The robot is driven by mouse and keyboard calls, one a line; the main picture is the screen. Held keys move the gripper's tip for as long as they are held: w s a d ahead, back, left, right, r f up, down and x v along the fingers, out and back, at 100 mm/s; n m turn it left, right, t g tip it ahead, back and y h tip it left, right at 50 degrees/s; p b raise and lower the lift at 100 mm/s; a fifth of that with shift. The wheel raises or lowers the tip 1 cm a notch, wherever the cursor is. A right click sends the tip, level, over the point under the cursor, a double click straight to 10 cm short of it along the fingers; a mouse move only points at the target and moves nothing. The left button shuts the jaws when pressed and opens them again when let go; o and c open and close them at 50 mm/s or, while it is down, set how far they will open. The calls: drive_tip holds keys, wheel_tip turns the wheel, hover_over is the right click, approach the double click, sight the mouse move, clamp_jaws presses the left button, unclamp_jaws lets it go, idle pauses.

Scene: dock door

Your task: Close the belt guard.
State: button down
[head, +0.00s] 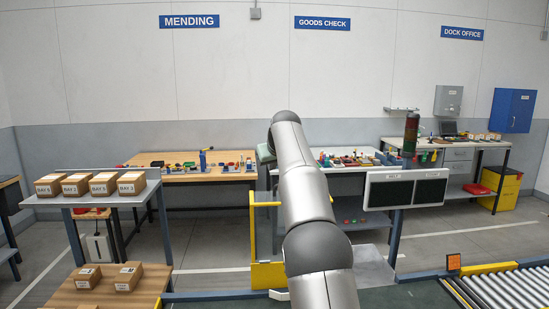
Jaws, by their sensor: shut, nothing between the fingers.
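A yellow frame (267,275), which looks like the belt guard, stands upright at the near edge of the floor area, just left of my arm. Its left post and part of its top bar show, with a see-through middle; its right side is hidden behind my arm. I cannot tell where its hinge is. A small white piece (278,294) shows below it, partly hidden by my arm. The dark green belt (400,296) lies at the bottom. My arm rises through the middle of the view, and my gripper does not show.
A grey shelf (55,200) with several cartons stands at left, above a wooden top (68,296) with more cartons. A roller conveyor (505,288) and an orange marker (453,262) are at right. A dark two-panel board (405,190) stands right of my arm. Benches line the wall.

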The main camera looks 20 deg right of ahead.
sight(273, 195)
drive_tip(key=p+x, duration=0.1)
drive_tip(key=x, duration=0.3)
drive_tip(key=shift+w, duration=0.1)
drive_tip(key=s, duration=0.1)
drive_tip(key=s+f+b, duration=0.1)
drive_tip(key=shift+s, duration=0.3)
drive_tip(key=shift+s+f+b, duration=0.35)
drive_tip(key=shift+s+b, duration=0.05)
drive_tip(key=shift+s, duration=0.25)
drive_tip(key=shift+d+f, duration=0.1)
